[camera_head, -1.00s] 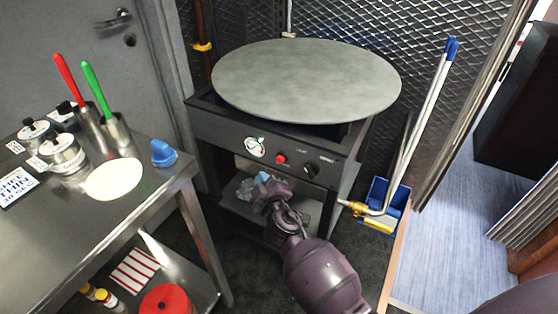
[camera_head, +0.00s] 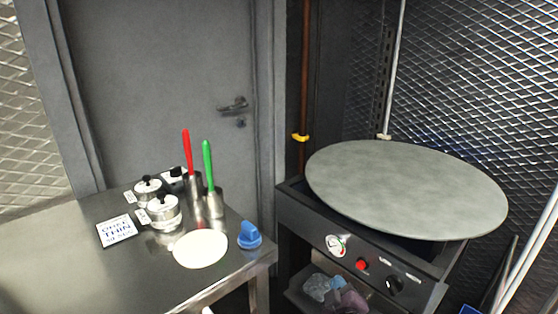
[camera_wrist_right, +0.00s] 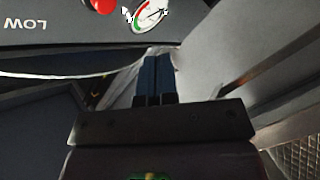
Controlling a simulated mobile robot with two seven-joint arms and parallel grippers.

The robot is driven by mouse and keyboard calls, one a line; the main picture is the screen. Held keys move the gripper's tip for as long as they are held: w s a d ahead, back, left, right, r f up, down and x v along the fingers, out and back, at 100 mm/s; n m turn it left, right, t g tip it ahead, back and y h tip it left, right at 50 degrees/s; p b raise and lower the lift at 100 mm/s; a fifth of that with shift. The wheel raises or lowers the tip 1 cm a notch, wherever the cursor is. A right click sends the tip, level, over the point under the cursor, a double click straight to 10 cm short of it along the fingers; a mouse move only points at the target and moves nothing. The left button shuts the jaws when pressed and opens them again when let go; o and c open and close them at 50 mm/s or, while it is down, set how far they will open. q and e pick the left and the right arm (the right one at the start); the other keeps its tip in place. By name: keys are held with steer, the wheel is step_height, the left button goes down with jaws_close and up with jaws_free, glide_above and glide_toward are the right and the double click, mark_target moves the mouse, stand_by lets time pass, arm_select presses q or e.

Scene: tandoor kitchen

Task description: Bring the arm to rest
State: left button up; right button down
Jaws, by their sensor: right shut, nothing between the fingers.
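My right gripper (camera_wrist_right: 153,78) shows in the right wrist view with its two blue fingers side by side, shut and empty. In the head view only a purple part of my right arm's end (camera_head: 350,300) shows at the bottom edge, in front of the griddle stand's lower shelf. The fingers point toward the area below the griddle's front panel (camera_wrist_right: 50,25), seen upside down in the wrist view. My left gripper is not in view.
The round griddle plate (camera_head: 405,188) sits on its black stand (camera_head: 310,222). The steel table (camera_head: 60,270) at left holds a flat white dough round (camera_head: 200,249), a blue knob-shaped item (camera_head: 249,236), pots and red- and green-handled tools. A closed grey door (camera_head: 160,80) stands behind.

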arm_select(q)
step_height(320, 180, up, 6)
steer(key=p, duration=0.7)
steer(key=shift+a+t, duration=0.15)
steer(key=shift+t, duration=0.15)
arm_select(e)
steer(key=s+d+f+m+g, duration=0.1)
steer(key=s+d+m+g, duration=0.1)
steer(key=s, duration=1)
steer(key=s+d+f+m+g+y, duration=0.1)
steer(key=s+d, duration=0.3)
steer(key=s, duration=0.8)
steer(key=s+d+f+m+g, duration=0.1)
steer(key=s+d+m+g, duration=0.1)
steer(key=s, duration=1)
steer(key=shift+s+d+m+g+y, duration=0.15)
steer(key=shift+d+m+g+y, duration=0.3)
steer(key=shift+m, duration=0.65)
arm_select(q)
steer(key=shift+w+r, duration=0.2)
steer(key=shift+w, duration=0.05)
